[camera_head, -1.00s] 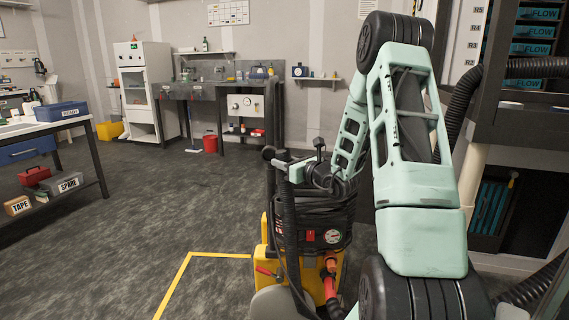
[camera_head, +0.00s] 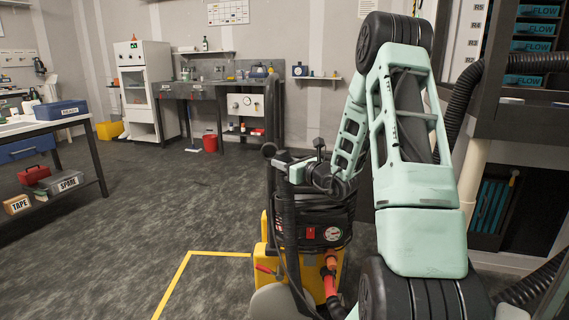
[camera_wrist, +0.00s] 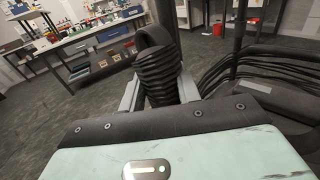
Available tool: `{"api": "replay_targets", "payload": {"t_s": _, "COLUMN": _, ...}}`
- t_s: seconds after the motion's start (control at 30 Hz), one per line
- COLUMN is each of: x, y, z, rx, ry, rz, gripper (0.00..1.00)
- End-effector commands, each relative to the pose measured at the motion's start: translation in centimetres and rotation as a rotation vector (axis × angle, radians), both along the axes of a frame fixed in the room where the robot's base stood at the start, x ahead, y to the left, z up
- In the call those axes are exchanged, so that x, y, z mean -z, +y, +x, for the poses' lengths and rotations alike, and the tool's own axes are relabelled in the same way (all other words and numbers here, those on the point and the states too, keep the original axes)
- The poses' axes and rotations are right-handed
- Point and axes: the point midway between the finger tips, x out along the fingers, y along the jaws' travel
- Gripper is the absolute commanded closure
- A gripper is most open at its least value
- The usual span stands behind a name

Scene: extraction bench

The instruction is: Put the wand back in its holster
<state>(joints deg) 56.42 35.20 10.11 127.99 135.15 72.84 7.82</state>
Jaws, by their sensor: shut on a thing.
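The wand (camera_wrist: 160,78) shows in the wrist view as a black ribbed grip with a dark rounded end above it. My gripper (camera_wrist: 158,92) is shut on it, one grey finger on each side. In the head view my gripper (camera_head: 300,172) is at the upper part of the yellow extraction machine (camera_head: 262,236), beside its dark upright tubes. I cannot clearly tell the wand from those tubes there. The holster cannot be made out in either view; my arm and the hoses cover part of the machine.
Black hoses (camera_wrist: 275,72) lie coiled close on the right in the wrist view. A dark upright post (camera_wrist: 238,38) stands near them. A dark rack (camera_head: 515,125) rises at the right of the head view. The floor (camera_head: 150,205) to the left is open.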

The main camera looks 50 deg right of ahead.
Motion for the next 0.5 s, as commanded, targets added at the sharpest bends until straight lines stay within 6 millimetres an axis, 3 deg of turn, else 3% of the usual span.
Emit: {"api": "replay_targets", "payload": {"t_s": 0.5, "x": 1.3, "y": 0.0, "z": 0.0, "rx": 0.000, "ry": -0.001, "rz": 0.000, "gripper": 1.00}}
